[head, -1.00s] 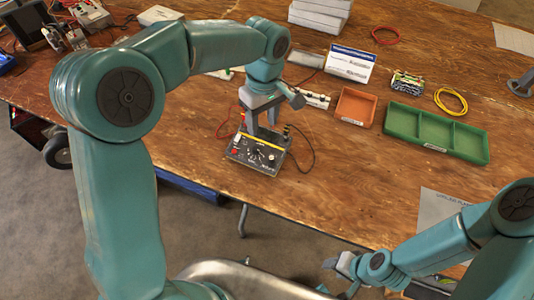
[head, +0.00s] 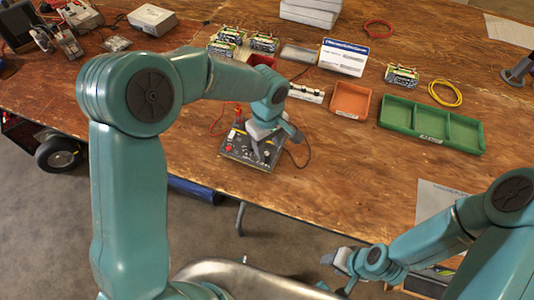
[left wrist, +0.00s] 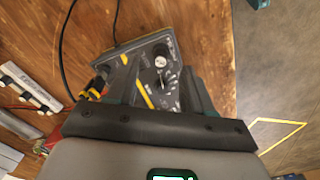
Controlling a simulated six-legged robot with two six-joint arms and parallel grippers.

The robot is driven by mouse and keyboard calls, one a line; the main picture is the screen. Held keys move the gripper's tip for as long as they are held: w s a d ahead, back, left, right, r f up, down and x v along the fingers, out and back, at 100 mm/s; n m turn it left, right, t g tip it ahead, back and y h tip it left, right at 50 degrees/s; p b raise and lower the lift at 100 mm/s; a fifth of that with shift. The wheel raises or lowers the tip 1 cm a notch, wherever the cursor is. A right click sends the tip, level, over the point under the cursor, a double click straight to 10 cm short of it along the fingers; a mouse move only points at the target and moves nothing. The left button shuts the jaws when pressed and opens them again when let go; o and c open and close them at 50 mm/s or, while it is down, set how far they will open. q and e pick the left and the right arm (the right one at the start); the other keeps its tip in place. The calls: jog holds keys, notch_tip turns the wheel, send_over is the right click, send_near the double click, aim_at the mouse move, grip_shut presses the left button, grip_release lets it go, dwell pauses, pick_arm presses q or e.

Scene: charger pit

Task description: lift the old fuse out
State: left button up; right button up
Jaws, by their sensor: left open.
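A black tester box (head: 237,154) with a yellow stripe and a dial lies near the table's front edge. It also shows in the left wrist view (left wrist: 150,45), with a round silver cap or knob (left wrist: 160,62) on its panel. I cannot make out clearly which part is the old fuse. My left gripper (head: 264,146) is over the box, pointing down. In the left wrist view its fingers (left wrist: 160,92) are apart, with the panel visible between them and nothing held. My right gripper (head: 338,272) is low at the front, away from the box; its jaw state is unclear.
A white strip with small parts (head: 305,93), an orange tray (head: 350,100) and a green divided tray (head: 430,130) stand right of the box. A black lead (left wrist: 66,50) and yellow-black plugs (left wrist: 97,88) are beside the box. The wood right of the box is clear.

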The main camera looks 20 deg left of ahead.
aim_at(267, 153)
pick_arm(q)
notch_tip(267, 153, down, 3)
jog(key=shift+s+a+r, duration=0.1)
jog(key=shift+a+r, duration=0.05)
jog(key=shift+f, duration=0.5)
jog(key=c, duration=0.9)
jog(key=shift+r, duration=0.2)
